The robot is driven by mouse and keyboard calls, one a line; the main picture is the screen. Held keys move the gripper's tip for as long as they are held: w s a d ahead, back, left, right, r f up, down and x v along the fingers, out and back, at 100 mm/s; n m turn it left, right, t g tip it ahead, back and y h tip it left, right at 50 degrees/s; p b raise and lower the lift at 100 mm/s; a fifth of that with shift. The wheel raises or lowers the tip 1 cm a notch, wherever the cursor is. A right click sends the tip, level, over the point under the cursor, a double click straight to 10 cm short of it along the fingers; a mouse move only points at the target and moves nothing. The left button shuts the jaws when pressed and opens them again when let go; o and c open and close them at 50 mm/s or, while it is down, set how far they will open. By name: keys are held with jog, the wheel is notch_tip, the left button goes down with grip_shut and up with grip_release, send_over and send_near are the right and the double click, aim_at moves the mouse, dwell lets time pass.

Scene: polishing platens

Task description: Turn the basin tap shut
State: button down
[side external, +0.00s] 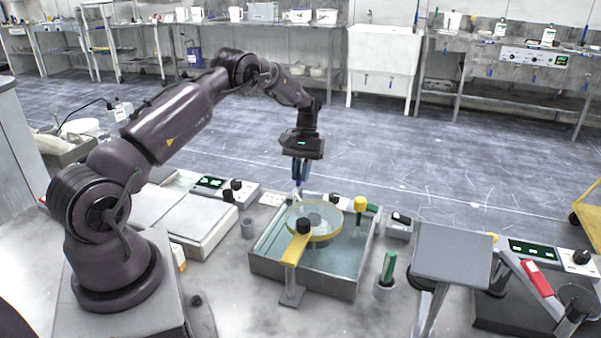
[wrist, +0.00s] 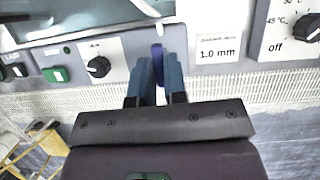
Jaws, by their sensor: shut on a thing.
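The basin (side external: 262,262) is a grey rectangular tank of water on the bench, and its rim area also shows at the top of the wrist view (wrist: 95,32). A pale tap spout (wrist: 147,8) points over the basin. My gripper (side external: 301,180) is low at the basin's back edge, pointing down. In the wrist view its two blue fingers (wrist: 158,82) are shut on a small blue-purple tap lever (wrist: 157,57), whose upper end shows between them. The lever's base and lower part are hidden. In the side view the fingers hide the lever.
A round yellow-rimmed platen (side external: 327,238) sits in the basin under a yellow arm with a black knob (side external: 303,226). A black dial (wrist: 98,67) and green button (wrist: 55,74) flank the lever's left; a "1.0 mm" label (wrist: 217,49) and temperature dial (wrist: 308,28) are right.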

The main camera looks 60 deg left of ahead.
jog(key=shift+a+m, duration=0.1)
jog(key=shift+m, duration=0.2)
dwell(0.4)
jog(key=c, duration=1.2)
grip_release()
jog(key=shift+o, duration=0.2)
jog(key=v, duration=1.2)
jog(key=shift+d, duration=0.25)
